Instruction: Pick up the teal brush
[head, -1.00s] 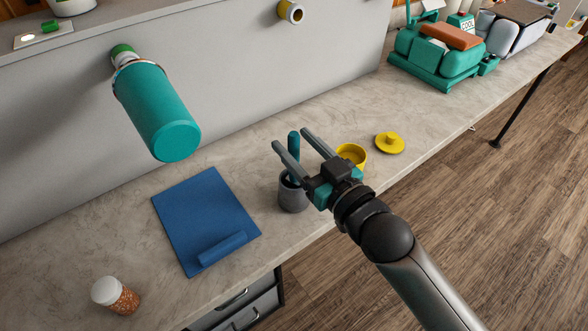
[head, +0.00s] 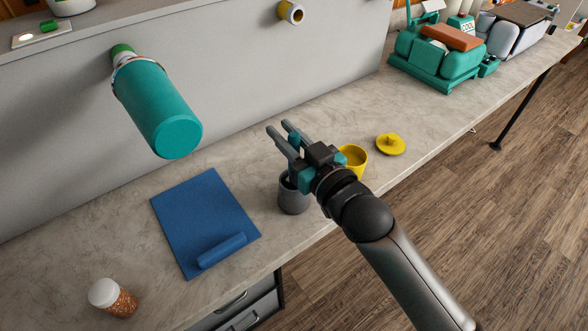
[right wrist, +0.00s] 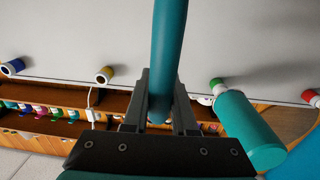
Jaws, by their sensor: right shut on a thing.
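The teal brush (right wrist: 168,45) shows in the right wrist view as a teal shaft running up the middle, between the fingers of my right gripper. My right gripper (head: 278,125) is shut on it. The gripper body covers part of the cup's rim, so I cannot tell whether the brush's lower end is still inside. My left gripper is not in view.
A yellow cup (head: 353,161) and yellow lid (head: 390,145) stand right of my gripper. A blue mat (head: 200,215) with a rolled end lies left. A teal roll (head: 165,115) sticks out from the wall. A teal press (head: 440,60) stands at the back right.

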